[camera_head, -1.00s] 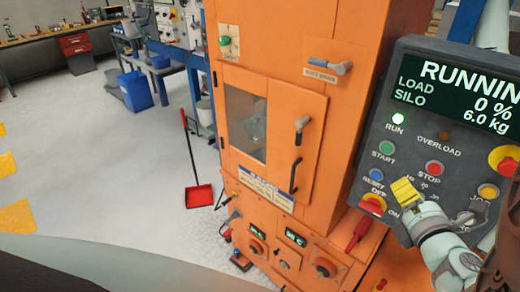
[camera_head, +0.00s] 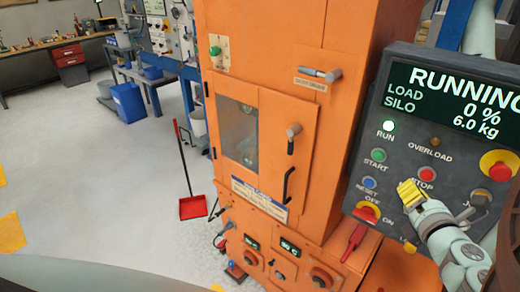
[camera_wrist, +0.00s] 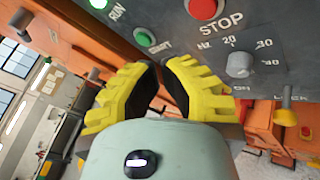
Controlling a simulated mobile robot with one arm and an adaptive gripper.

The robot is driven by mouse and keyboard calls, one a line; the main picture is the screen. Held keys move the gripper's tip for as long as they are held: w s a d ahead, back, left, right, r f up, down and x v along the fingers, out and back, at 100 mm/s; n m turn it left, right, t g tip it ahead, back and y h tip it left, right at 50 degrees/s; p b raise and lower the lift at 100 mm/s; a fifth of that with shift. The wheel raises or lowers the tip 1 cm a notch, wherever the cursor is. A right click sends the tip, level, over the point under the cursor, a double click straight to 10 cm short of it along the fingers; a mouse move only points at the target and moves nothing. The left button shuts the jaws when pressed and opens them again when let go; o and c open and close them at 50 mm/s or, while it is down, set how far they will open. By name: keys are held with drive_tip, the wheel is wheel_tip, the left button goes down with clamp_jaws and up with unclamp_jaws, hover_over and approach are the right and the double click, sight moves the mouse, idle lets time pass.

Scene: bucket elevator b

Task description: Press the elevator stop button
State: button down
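The red STOP button (camera_head: 427,173) is on the dark control panel (camera_head: 450,150) at the right of the head view. It also shows at the top edge of the wrist view (camera_wrist: 203,8), partly cut off. My gripper (camera_head: 408,190) has yellow ribbed fingers and is just below and left of the button, apart from it in the picture. Its fingers partly cover the STOP label in the head view. In the wrist view the fingertips (camera_wrist: 160,66) are close together with nothing seen between them. The panel display (camera_head: 455,97) reads RUNNING, and the RUN lamp (camera_head: 388,126) is lit green.
Near the button are the green START button (camera_head: 378,155), the blue RESET button (camera_head: 369,183), a red-and-yellow mushroom button (camera_head: 498,167) and an OFF/ON switch (camera_head: 367,212). A grey knob (camera_wrist: 239,64) is to the right in the wrist view. The orange machine (camera_head: 325,125) stands left of the panel.

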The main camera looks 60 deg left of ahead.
sight(406, 166)
drive_tip(key=w, duration=0.1)
drive_tip(key=w+a, duration=0.1)
drive_tip(key=w, duration=0.2)
drive_tip(key=shift+w+a+b, duration=0.2)
drive_tip(key=shift+a+b, duration=0.1)
drive_tip(key=shift+b, duration=0.05)
drive_tip(key=c, duration=1.7)
unclamp_jaws()
clamp_jaws()
drive_tip(key=shift+d, duration=0.1)
drive_tip(key=shift+w+f, duration=0.1)
drive_tip(key=shift+w, duration=0.05)
drive_tip(key=shift+w+b, duration=0.25)
drive_tip(key=shift+b, duration=0.1)
